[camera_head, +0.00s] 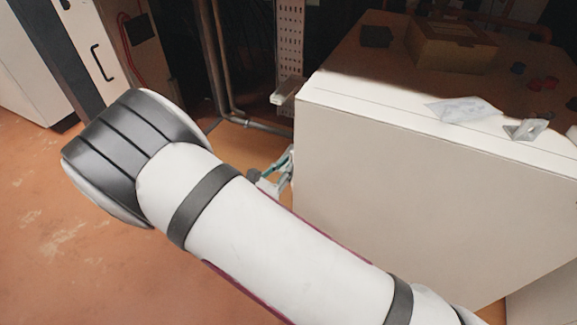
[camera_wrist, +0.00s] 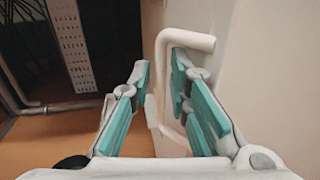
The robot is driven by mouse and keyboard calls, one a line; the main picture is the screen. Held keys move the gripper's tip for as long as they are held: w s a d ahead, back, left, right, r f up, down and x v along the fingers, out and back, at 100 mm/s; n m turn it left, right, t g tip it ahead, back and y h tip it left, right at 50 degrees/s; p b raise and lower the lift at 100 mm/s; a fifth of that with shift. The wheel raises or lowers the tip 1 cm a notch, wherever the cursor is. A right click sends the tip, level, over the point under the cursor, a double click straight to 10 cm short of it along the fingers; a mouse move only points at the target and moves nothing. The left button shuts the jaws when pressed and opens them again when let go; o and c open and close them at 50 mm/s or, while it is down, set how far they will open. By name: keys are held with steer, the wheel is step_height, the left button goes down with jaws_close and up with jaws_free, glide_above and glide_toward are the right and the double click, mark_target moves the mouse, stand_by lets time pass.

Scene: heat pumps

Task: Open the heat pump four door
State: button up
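A white door-like panel (camera_wrist: 240,60) fills the right side of the wrist view. A white bracket-shaped handle (camera_wrist: 157,95) stands out from it. My gripper (camera_wrist: 160,75) is open, with a teal-padded finger on each side of the handle's long bar; a gap shows on the right, and contact on the left is unclear. In the head view my gripper (camera_head: 272,178) shows only partly, at the left edge of the large white cabinet (camera_head: 420,195). The handle is hidden there. No number is readable on the cabinet.
A perforated metal strip (camera_head: 290,40) and pipes (camera_head: 222,80) stand behind the gripper. Another white cabinet (camera_head: 30,65) with a dark handle is at far left. A cardboard box (camera_head: 450,45) and loose items lie beyond the cabinet top. Orange floor (camera_head: 60,210) is clear at left.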

steer(key=shift+w+d, duration=0.25)
steer(key=shift+w, duration=0.1)
steer(key=shift+c, duration=0.2)
jaws_close()
